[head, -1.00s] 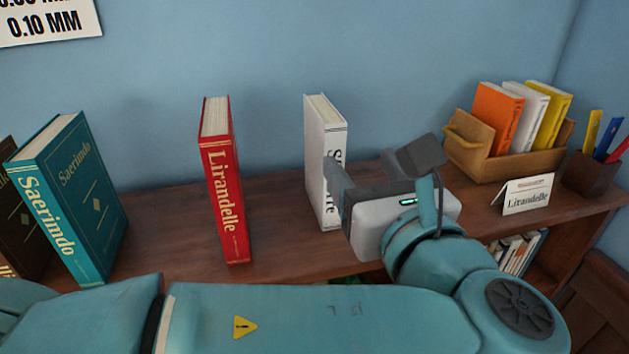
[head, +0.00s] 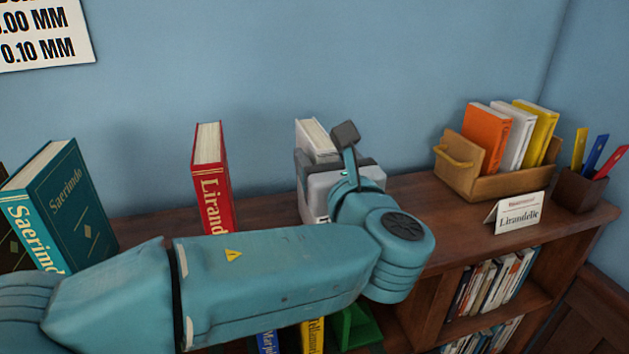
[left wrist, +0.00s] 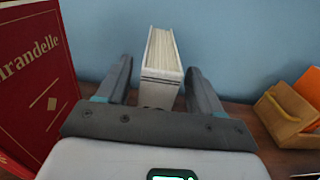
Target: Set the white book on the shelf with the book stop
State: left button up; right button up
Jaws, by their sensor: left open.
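The white book (head: 313,137) stands upright on the wooden bookcase top, right of the red book (head: 210,170). My left gripper (head: 325,190) is at the white book's near side and hides its lower part in the head view. In the left wrist view, the open fingers of my left gripper (left wrist: 158,78) lie on either side of the white book (left wrist: 160,70), with gaps visible. A green object (head: 355,328), possibly the book stop, shows partly on a lower shelf beneath my left arm, beside a yellow book (head: 311,335) and a blue book (head: 267,342). My right gripper is out of view.
A teal book (head: 60,205) stands at the left. At the right are a wooden box (head: 480,180) of small books, a name card (head: 518,212) and a pen cup (head: 577,188). Small books (head: 490,285) fill lower right shelves. The wall is close behind.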

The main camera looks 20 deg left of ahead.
pick_arm(q)
jog(key=x, duration=0.3)
jog(key=shift+w+a+p, duration=0.15)
jog(key=shift+a+p, duration=0.1)
jog(key=shift+p, duration=0.05)
grip_shut()
jog(key=shift+r, duration=0.1)
dwell(1.0)
